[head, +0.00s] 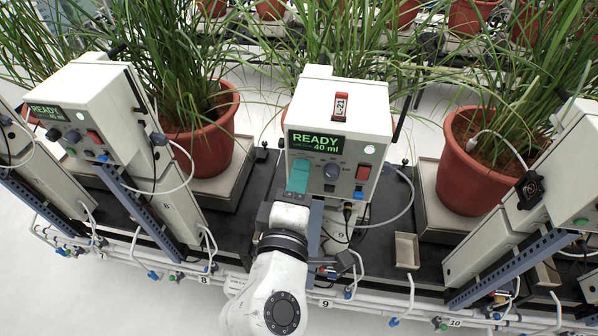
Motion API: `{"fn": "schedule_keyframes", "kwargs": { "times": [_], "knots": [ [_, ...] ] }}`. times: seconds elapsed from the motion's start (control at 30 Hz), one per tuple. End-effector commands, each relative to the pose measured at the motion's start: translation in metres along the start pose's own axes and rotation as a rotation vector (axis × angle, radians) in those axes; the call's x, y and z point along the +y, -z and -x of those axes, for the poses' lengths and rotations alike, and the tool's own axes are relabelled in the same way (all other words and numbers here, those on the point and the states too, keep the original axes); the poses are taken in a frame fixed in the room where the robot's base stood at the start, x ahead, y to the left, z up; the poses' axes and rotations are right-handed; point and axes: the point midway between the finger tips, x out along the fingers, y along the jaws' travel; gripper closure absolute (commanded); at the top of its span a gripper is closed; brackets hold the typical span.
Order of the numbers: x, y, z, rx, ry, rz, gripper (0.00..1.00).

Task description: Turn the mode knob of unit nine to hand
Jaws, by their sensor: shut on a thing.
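Unit nine (340,105) is a cream box in the middle of the head view, with the number 9 on its stand. Its screen (316,141) reads READY and 40 ml. A round grey knob (331,171) shows on its front below the screen, to the right of my gripper. My gripper (298,172) has teal fingers, shut at the left part of the front panel. They cover the left knob there, so its pointer and setting are hidden. The small lettering around the knobs is too small to read.
Unit eight (85,105) stands to the left and another unit (575,165) to the right. On unit nine, a red switch (363,172) and white lit button (369,149) sit beside the knobs. Potted plants (205,130) with long leaves stand behind. Pipes and hoses run along the front.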

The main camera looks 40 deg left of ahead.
Motion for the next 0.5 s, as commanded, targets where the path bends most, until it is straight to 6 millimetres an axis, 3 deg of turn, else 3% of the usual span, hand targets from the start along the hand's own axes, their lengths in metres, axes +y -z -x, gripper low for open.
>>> {"fn": "schedule_keyframes", "kwargs": {
  "times": [0.5],
  "knots": [
    [-0.0007, 0.0013, 0.0003, 0.004, 0.001, 0.122, 1.0]
  ]
}}
